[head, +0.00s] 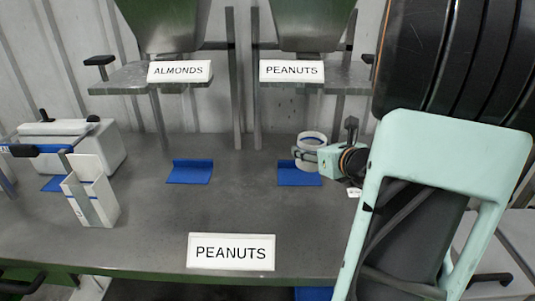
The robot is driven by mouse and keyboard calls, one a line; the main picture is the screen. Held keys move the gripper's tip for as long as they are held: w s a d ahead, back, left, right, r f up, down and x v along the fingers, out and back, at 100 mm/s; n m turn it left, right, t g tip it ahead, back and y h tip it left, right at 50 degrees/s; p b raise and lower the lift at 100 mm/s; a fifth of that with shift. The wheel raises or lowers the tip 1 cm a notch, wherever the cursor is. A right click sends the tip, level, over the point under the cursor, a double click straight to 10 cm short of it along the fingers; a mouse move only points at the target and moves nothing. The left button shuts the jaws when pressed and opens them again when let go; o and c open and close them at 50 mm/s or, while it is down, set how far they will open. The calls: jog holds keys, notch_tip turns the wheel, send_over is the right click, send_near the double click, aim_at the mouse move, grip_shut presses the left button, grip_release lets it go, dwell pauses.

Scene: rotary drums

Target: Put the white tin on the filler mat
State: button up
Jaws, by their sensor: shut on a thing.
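The white tin (312,139) is a small round tin with a blue band, in the head view right of centre. My gripper (314,156) reaches in from the right and is shut on the tin, its fingers covering part of the side. The tin looks upright. It appears over the back part of the right blue mat (298,179), below the hopper labelled PEANUTS (291,71); I cannot tell if it touches the mat. A second blue mat (189,174) lies empty to the left, below the hopper labelled ALMONDS (179,71).
A PEANUTS sign (231,252) stands at the front edge of the grey table (150,225). At the left are an open white carton (91,196) and a white machine (70,148) with a blue-and-black lever. Posts stand behind the mats. The table's middle is clear.

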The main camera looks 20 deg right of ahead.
jog(key=w+f+b, duration=0.1)
jog(key=w+f, duration=0.1)
jog(key=w+d+f+b, duration=0.1)
jog(key=w+f, duration=0.1)
jog(key=w+f+b, duration=0.2)
jog(key=w, duration=0.1)
jog(key=shift+d+f, duration=0.35)
jog(key=shift+f, duration=0.05)
jog(key=shift+w+d+f+b, duration=0.1)
jog(key=shift+w+f+b, duration=0.05)
jog(key=shift+f+b, duration=0.6)
jog(key=shift+w+f+b, duration=0.15)
jog(key=shift+f+b, duration=0.4)
jog(key=shift+f, duration=0.4)
jog(key=shift+f, duration=0.15)
jog(key=o, duration=1.2)
jog(key=shift+s+r, duration=0.25)
jog(key=shift+r, duration=0.05)
jog(key=p+v, duration=0.2)
jog(key=v, duration=0.9)
jog(key=shift+s, duration=0.3)
